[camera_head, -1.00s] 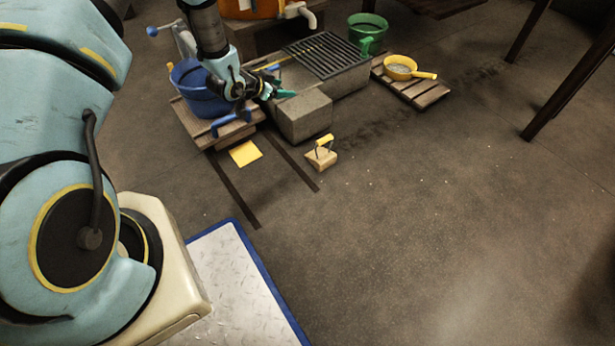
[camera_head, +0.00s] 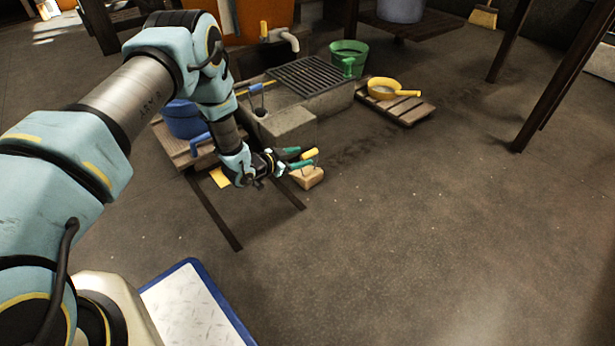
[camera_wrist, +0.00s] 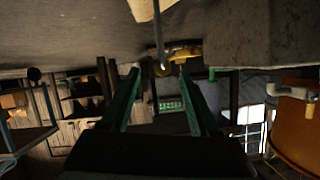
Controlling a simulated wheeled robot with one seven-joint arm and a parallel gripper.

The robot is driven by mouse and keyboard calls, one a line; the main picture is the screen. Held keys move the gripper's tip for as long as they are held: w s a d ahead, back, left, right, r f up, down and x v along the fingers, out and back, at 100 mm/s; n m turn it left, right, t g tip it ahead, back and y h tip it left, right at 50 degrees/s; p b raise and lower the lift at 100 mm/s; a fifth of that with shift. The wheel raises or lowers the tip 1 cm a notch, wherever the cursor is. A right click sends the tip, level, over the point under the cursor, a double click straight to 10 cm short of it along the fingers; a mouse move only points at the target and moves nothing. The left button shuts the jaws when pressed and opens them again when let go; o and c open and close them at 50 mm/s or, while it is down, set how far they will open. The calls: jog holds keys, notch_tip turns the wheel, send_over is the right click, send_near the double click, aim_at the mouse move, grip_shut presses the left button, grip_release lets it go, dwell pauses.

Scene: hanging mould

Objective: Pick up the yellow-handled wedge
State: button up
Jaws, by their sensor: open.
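The wedge is a pale wooden block (camera_head: 308,178) on the floor in the head view, with a yellow handle (camera_head: 310,153) above it. My gripper (camera_head: 302,158) is open, with green fingers pointing right at the handle's height. The fingers partly cover the wedge. In the wrist view, which looks upside down, the wooden block (camera_wrist: 150,8) is at the top edge. I cannot tell whether the handle is between the fingers.
A stone block (camera_head: 286,130) and a grate (camera_head: 310,76) stand behind my gripper. A blue bucket (camera_head: 182,118) is left, a green bucket (camera_head: 347,52) behind. A yellow pan (camera_head: 383,89) rests on a slatted board (camera_head: 402,112). The floor at right is clear.

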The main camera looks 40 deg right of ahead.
jog(key=b+x, duration=0.2)
jog(key=x, duration=0.1)
jog(key=shift+w+d+f+b, duration=0.1)
jog(key=shift+d+f+b, duration=0.15)
jog(key=shift+f+b, duration=0.1)
jog(key=shift+w+d, duration=0.1)
jog(key=shift+d, duration=0.55)
jog(key=shift+c, duration=0.2)
grip_shut()
dwell(0.4)
